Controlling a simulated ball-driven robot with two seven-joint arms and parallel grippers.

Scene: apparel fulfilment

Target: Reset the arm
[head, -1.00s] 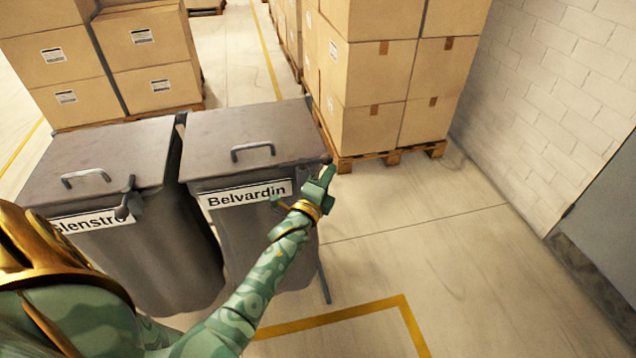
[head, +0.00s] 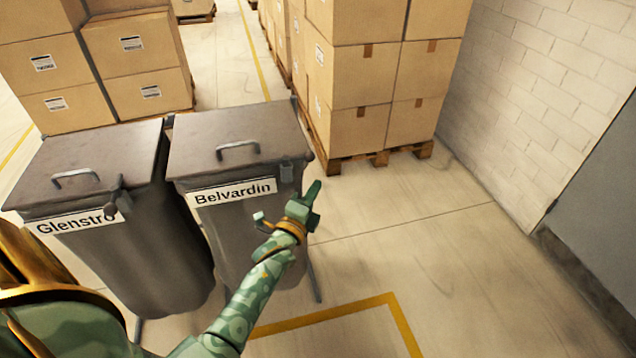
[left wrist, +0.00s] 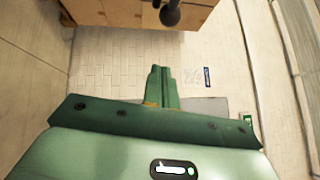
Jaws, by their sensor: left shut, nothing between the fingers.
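My left gripper (head: 312,192) is at the end of my green patterned arm, in front of the right edge of the bin labelled Belvardin. Its fingers are together with nothing between them. The Belvardin bin (head: 240,150) is grey with a closed lid and a handle. My forearm hides part of its front. My right gripper is not in view.
Stacked cartons (head: 360,80) on a pallet (head: 380,160) stand behind right, more cartons (head: 135,65) behind left. Open floor (head: 440,235) lies right, up to a brick wall (head: 545,90).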

